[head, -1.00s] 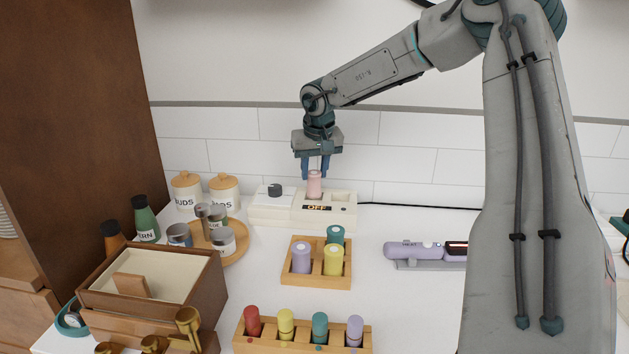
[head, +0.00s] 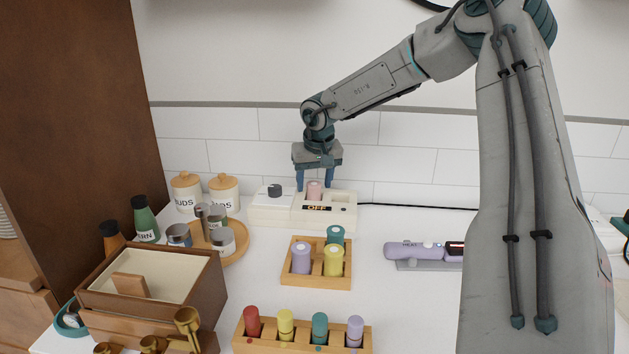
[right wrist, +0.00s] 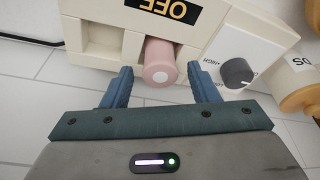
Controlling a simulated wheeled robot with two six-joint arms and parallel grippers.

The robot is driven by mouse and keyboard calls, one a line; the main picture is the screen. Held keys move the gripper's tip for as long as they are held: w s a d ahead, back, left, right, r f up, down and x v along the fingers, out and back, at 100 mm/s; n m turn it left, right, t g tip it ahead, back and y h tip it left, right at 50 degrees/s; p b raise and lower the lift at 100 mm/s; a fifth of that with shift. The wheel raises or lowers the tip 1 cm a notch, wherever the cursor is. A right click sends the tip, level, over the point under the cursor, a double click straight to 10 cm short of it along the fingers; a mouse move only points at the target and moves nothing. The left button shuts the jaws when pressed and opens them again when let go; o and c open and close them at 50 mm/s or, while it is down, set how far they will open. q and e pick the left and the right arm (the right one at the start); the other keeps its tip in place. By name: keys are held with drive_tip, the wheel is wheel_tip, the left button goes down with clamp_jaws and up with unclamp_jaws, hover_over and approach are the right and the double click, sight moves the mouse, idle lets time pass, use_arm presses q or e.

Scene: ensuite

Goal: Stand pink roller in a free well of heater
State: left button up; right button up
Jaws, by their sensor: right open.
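The pink roller (head: 314,191) stands upright in a well of the cream heater (head: 265,208), with its upper part above the rim. The heater's display reads OFF. My right gripper (head: 314,184) is open, with one blue finger on each side of the roller. In the right wrist view the pink roller (right wrist: 159,65) shows between the spread fingers (right wrist: 161,78), with a gap on both sides. My left gripper is not in view.
A wooden tray (head: 316,283) with purple, yellow and teal rollers stands in front of the heater. A rack (head: 250,347) of several coloured rollers is nearer. A purple hair tool (head: 408,251) lies to the right. Jars and a wooden box (head: 110,290) crowd the left.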

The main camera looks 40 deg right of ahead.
drive_tip(key=v, duration=1.2)
drive_tip(key=shift+r+p, duration=0.2)
drive_tip(key=shift+p, duration=0.1)
drive_tip(key=shift+d, duration=0.1)
